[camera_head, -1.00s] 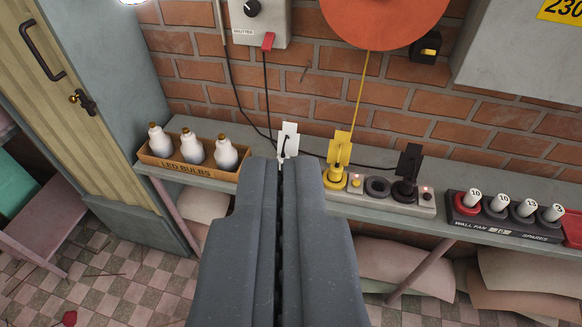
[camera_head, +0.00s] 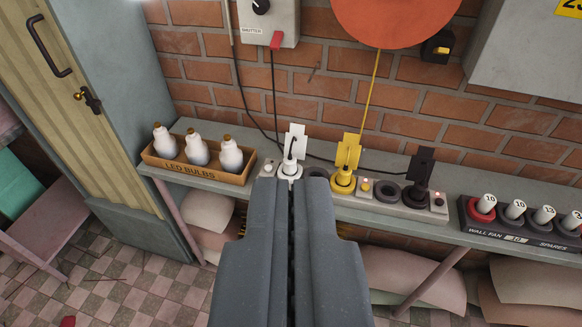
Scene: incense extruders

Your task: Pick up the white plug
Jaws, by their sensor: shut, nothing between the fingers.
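The white plug (camera_head: 289,168) sits upright in the left part of a power strip (camera_head: 409,206) on the shelf, with a white tag (camera_head: 295,141) standing above it. My gripper (camera_head: 289,182) is shut and empty. Its tips appear just below the white plug in the picture. I cannot tell whether they touch it. The gripper hides part of the strip's front. A yellow plug (camera_head: 343,179) with a yellow tag and a black plug (camera_head: 416,196) with a black tag sit farther right in the same strip.
A box of LED bulbs (camera_head: 186,168) stands left on the shelf. A rack of fuses (camera_head: 506,239) stands right. A brick wall (camera_head: 330,92) is behind, with a grey switch box (camera_head: 268,22).

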